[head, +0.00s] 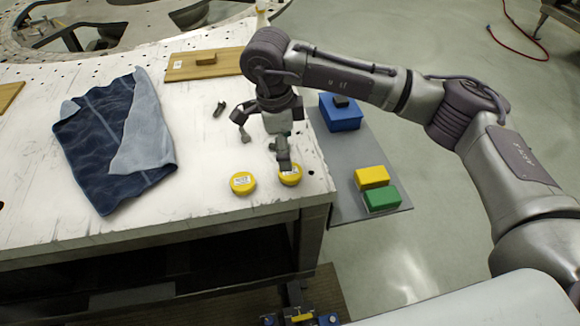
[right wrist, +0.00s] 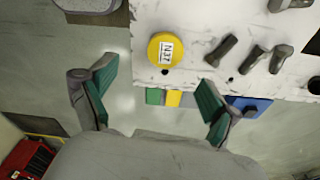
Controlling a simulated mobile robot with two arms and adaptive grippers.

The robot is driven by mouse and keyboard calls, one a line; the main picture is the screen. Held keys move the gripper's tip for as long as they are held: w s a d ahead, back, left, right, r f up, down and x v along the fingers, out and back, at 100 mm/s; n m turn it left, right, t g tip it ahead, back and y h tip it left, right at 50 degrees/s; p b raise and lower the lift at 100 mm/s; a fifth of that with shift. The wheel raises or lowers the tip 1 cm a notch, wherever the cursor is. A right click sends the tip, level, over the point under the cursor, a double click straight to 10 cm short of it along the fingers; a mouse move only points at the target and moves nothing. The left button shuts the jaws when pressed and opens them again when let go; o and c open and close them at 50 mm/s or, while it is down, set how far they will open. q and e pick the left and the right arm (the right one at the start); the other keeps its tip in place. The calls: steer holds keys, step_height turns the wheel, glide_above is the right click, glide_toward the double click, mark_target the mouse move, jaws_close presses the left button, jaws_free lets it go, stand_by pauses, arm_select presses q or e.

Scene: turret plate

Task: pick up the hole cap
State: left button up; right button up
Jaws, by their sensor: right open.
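Two round yellow caps with white labels lie on the white table (head: 60,220) near its front right corner. One cap (head: 243,183) lies to the left in full view; the other cap (head: 290,175) is partly covered by a finger of my right gripper (head: 264,148). I cannot tell which is the hole cap. My right gripper is open and empty near the caps. In the right wrist view, one yellow cap (right wrist: 165,50) shows near the table edge, ahead of the spread fingers (right wrist: 155,78) and apart from them. My left gripper is not in view.
A folded dark blue cloth (head: 95,150) lies on the left of the table. A wooden board (head: 185,68) with a small block is at the back. Blue (head: 340,117), yellow (head: 372,177) and green (head: 381,197) boxes sit on a grey mat (head: 350,208) right of the table.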

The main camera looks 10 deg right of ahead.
mark_target(290, 175)
step_height(290, 175, down, 2)
steer(key=shift+w+d+f, duration=0.15)
steer(key=shift+w+d+f+p, duration=0.1)
steer(key=shift+d+f+p, duration=0.1)
steer(key=shift+f+p, duration=0.8)
steer(key=f, duration=0.1)
steer(key=f+p, duration=0.1)
steer(key=shift+w+d+f, duration=0.1)
steer(key=shift+d+f, duration=0.1)
steer(key=shift+f, duration=0.6)
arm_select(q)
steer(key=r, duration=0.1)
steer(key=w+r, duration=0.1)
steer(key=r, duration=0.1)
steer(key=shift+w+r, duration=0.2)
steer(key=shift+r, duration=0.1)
arm_select(e)
steer(key=c, duration=1.2)
steer(key=shift+c, duration=0.2)
